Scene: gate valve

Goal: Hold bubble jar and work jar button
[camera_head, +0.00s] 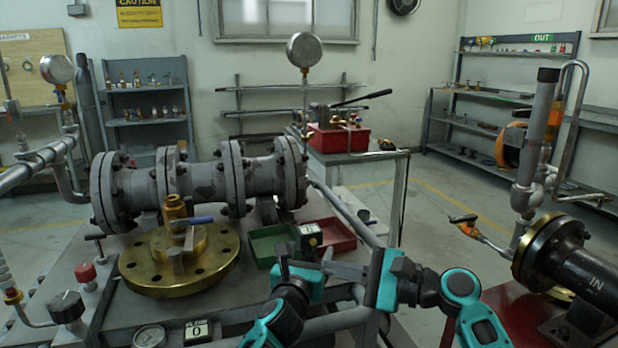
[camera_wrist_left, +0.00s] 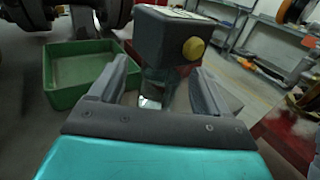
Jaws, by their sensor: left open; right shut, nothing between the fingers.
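The bubble jar (camera_head: 309,236) stands on the table beside the green tray, with a dark boxy top. In the left wrist view its dark top (camera_wrist_left: 165,32) carries a round yellow button (camera_wrist_left: 193,49), and a little clear glass shows below. My left gripper (camera_head: 305,258) is open in front of the jar. In the left wrist view its two fingers (camera_wrist_left: 155,88) stand on either side of the jar's lower part, with gaps visible. Whether the fingers touch the jar is not clear. My right gripper (camera_head: 338,268) is shut and empty, pointing left, just right of and below the jar.
The green tray (camera_head: 251,247) and a red tray (camera_head: 345,238) flank the jar. A brass flange (camera_head: 140,275) and a grey flanged pipe (camera_head: 205,178) lie left and behind. A grey pipe (camera_head: 345,212) runs close past the right gripper.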

